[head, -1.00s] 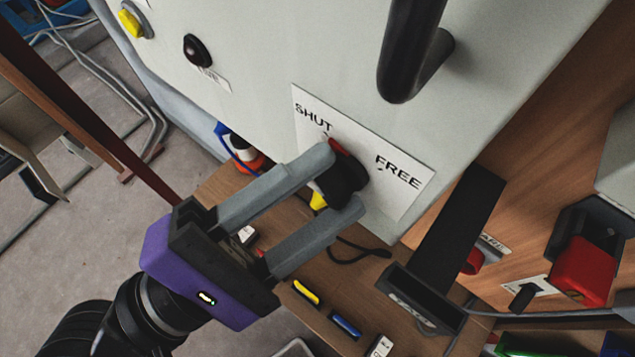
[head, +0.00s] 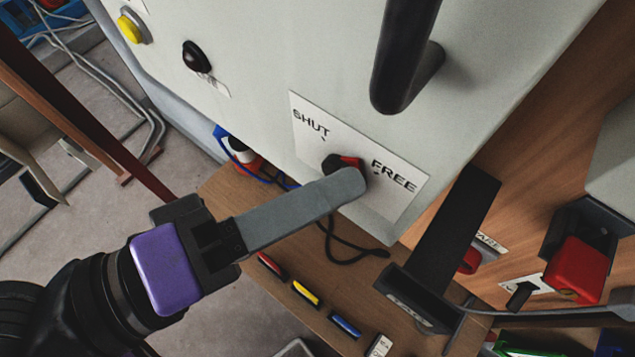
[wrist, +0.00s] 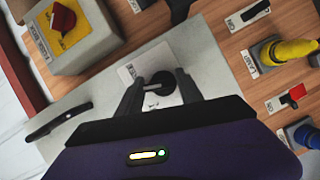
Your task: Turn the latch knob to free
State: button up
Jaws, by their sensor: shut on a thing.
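The black latch knob (head: 333,162) with a red mark sits on a white label plate (head: 408,197) marked SHUT and FREE, on the pale machine face. The red mark shows on the knob's right part, on the side towards FREE; its exact angle is partly hidden by a finger. My gripper (head: 350,182) is shut on the knob, with its fingers lined up so only one shows clearly in the head view. In the wrist view the knob (wrist: 160,82) lies between the two fingertips.
A thick black handle (head: 388,90) juts out above the knob. A yellow button (head: 130,28) and a black button (head: 195,56) are at upper left. Below is a wooden panel with coloured markers and a black lever (head: 455,225). A red block (head: 577,268) is at right.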

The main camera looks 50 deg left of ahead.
jog(key=m, duration=0.2)
jog(key=m+g+y, duration=0.1)
jog(key=m, duration=0.1)
jog(key=shift+d+r+g+y, duration=0.1)
jog(key=shift+r+g+y, duration=0.05)
jog(key=shift+g+y, duration=0.15)
jog(key=shift+m, duration=0.3)
jog(key=o, duration=1.3)
jog(key=shift+o, duration=0.2)
jog(key=v, duration=0.7)
jog(key=shift+s+p, duration=0.3)
jog(key=shift+p, duration=0.05)
jog(key=shift+d, duration=0.1)
